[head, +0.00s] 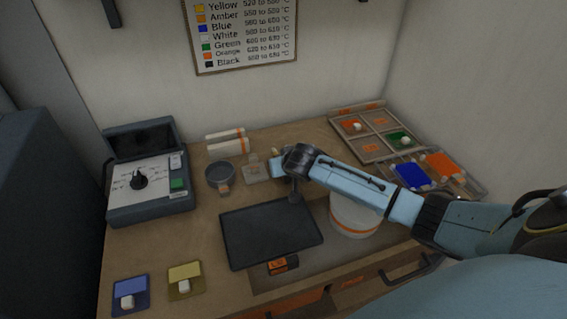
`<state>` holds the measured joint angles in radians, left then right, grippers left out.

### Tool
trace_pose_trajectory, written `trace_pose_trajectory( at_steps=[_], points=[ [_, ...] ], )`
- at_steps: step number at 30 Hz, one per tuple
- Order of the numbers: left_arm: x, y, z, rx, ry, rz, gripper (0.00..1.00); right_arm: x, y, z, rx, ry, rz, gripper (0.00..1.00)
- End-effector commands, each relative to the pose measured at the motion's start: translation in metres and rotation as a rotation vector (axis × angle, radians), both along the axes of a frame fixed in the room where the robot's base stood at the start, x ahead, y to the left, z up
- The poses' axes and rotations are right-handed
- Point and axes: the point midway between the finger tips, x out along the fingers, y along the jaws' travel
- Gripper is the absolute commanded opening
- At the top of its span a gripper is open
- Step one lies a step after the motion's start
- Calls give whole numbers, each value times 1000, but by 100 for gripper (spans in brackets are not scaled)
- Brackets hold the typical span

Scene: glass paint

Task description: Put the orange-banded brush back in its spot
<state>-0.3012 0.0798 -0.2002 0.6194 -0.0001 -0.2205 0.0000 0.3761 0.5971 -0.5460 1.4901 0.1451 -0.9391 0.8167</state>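I cannot make out the orange-banded brush for certain. A small pale piece (275,152) shows just left of my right wrist; it is too small to identify. My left gripper is out of view.
Two white rolls with orange bands (228,147) lie at the back. A control box (150,185) stands left. A white orange-banded drum (353,215) is partly under my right arm. A wooden rack (366,146) holds coloured tiles at right. Blue (129,287) and yellow (185,271) tiles lie front left.

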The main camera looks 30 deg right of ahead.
Motion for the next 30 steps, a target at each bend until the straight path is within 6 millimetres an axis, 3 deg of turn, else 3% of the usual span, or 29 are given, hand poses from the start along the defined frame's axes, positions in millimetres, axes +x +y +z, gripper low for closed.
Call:
trace_pose_trajectory(
  at_steps=[28, 29, 30],
  points=[
    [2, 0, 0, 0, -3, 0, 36, 0, 0, -6, 0, 0, 0, 0],
    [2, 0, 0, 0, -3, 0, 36, 0, 0, -6, -1, -1, 1, 23],
    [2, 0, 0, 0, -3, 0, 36, 0, 0, -6, -1, -1, 1, 28]
  ],
)
